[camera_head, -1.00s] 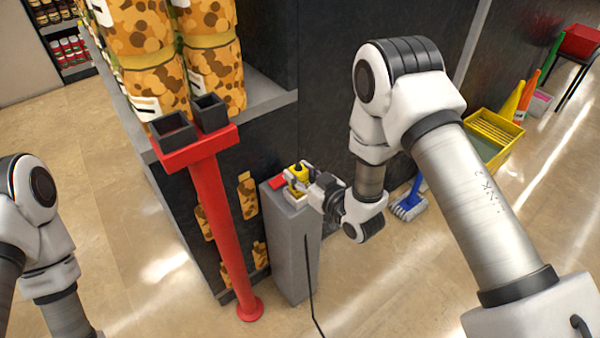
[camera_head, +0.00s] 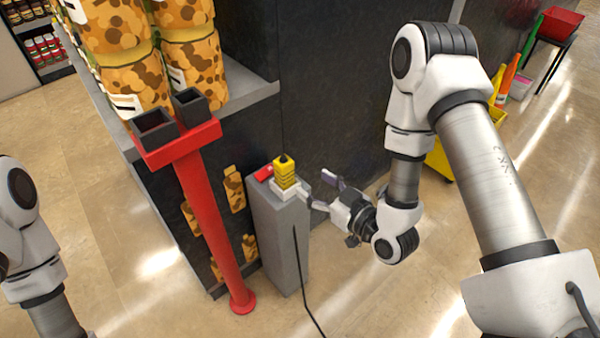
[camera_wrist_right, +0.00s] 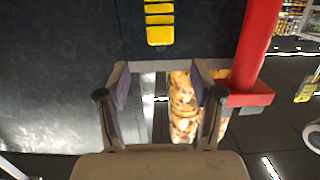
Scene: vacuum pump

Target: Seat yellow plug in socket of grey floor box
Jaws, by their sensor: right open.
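A red post with dark open boxes (camera_head: 208,215) stands left of the grey box. A red piece (camera_head: 264,173) lies on the box top. A dark shelf wall is behind, with large patterned jars (camera_head: 190,62). A black cable (camera_head: 304,290) runs along the floor. Floor in front is clear.

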